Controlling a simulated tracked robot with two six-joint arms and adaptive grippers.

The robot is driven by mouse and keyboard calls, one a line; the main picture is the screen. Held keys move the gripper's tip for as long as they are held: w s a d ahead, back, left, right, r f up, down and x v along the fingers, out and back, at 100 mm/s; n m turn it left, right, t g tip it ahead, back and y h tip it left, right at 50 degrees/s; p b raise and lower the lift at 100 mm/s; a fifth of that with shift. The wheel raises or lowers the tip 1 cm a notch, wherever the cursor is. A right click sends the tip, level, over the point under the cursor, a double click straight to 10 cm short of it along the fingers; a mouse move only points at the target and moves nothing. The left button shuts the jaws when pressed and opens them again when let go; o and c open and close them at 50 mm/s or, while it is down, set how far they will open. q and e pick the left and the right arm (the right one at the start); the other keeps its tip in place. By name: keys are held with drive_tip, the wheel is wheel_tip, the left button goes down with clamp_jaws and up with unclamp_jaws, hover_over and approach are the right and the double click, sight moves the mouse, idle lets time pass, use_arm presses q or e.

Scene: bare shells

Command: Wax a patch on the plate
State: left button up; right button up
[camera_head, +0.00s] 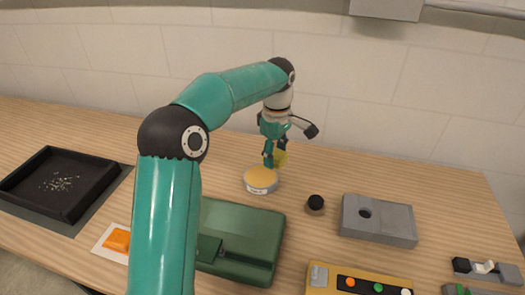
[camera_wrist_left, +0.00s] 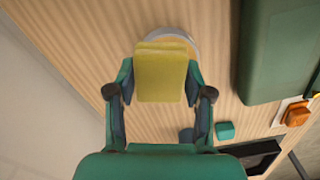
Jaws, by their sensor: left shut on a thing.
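My left gripper (camera_head: 274,157) is shut on a yellow block-shaped pad (camera_head: 281,158). In the left wrist view the pad (camera_wrist_left: 161,75) sits between the two fingers (camera_wrist_left: 160,92). A round tin with orange-yellow wax and a pale rim (camera_head: 261,180) stands on the table just below and in front of the gripper. In the wrist view the pad hides most of the tin (camera_wrist_left: 188,38); I cannot tell whether they touch. I cannot tell which thing is the plate. My right gripper is not in view.
A green case (camera_head: 245,228) lies in front of the tin. A black tray with crumbs (camera_head: 93,203) and an orange piece (camera_head: 117,240) are left. A black-topped knob (camera_head: 316,203), grey block with a hole (camera_head: 378,222) and yellow button panel (camera_head: 330,292) are right. A wall stands behind.

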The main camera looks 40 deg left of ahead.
sight(261, 176)
use_arm(q)
drive_tip(key=a+n, duration=0.1)
drive_tip(key=s+a+n, duration=0.1)
drive_tip(key=n, duration=0.1)
drive_tip(key=shift+s+a+r, duration=0.2)
drive_tip(key=shift+a+r, duration=0.1)
drive_tip(key=shift+a, duration=0.1)
drive_tip(key=shift+s+a+n, duration=0.15)
drive_tip(key=shift+a+n, duration=0.1)
drive_tip(key=shift+n, duration=0.25)
drive_tip(key=shift+f, duration=0.15)
wheel_tip(261, 176, down, 6)
drive_tip(key=b, duration=0.6)
drive_tip(key=shift+f, duration=0.25)
drive_tip(key=shift+s, duration=0.1)
idle(1.3)
wheel_tip(261, 176, up, 7)
drive_tip(key=p, duration=0.6)
drive_tip(key=shift+p, duration=0.4)
